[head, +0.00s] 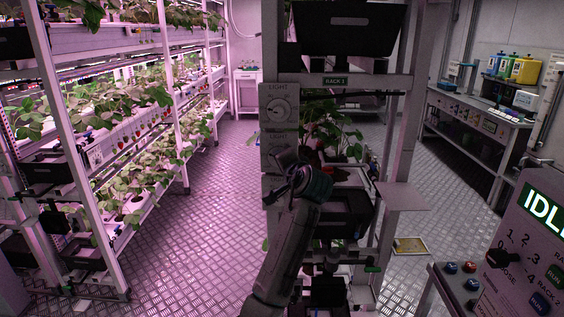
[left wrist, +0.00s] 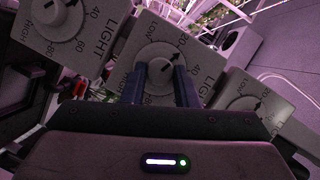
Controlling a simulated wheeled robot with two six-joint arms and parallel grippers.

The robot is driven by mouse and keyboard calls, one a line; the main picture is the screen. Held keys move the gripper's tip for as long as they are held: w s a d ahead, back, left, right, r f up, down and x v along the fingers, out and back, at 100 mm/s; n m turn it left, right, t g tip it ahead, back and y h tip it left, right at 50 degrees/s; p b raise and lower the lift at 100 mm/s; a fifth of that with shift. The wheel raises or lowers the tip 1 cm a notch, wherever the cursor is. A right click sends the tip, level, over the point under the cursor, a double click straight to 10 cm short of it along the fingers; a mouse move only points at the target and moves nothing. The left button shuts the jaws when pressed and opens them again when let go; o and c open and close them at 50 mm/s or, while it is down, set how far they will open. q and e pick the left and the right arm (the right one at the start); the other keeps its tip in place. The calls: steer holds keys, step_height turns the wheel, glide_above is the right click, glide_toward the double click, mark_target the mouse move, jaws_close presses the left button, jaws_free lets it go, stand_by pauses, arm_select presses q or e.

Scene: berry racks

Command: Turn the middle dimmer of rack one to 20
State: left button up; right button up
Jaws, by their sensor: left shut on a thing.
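Rack one's dimmers stand in a column on its front post. In the head view the top dimmer (head: 281,109) is clear, and the panel below it (head: 275,143) is partly covered by my left gripper (head: 284,162). In the left wrist view three dimmers show in a tilted row. The fingers of my left gripper (left wrist: 160,82) are shut on the knob of the middle dimmer (left wrist: 160,67), one finger on each side. Its scale is partly covered, and I cannot read its setting surely. The other dimmers are at upper left (left wrist: 56,18) and lower right (left wrist: 245,103).
Rack one (head: 335,81) holds black bins and a plant. A small shelf (head: 402,197) juts from its right side. Planted racks (head: 165,115) stand left. A control panel reading IDLE (head: 540,215) is at lower right. The left aisle floor is clear.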

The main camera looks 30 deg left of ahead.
arm_select(q)
steer(key=shift+n+h, duration=0.5)
steer(key=shift+n, duration=0.3)
steer(key=o, duration=1)
steer(key=b+v, duration=0.3)
steer(key=v, duration=0.8)
steer(key=shift+a, duration=0.15)
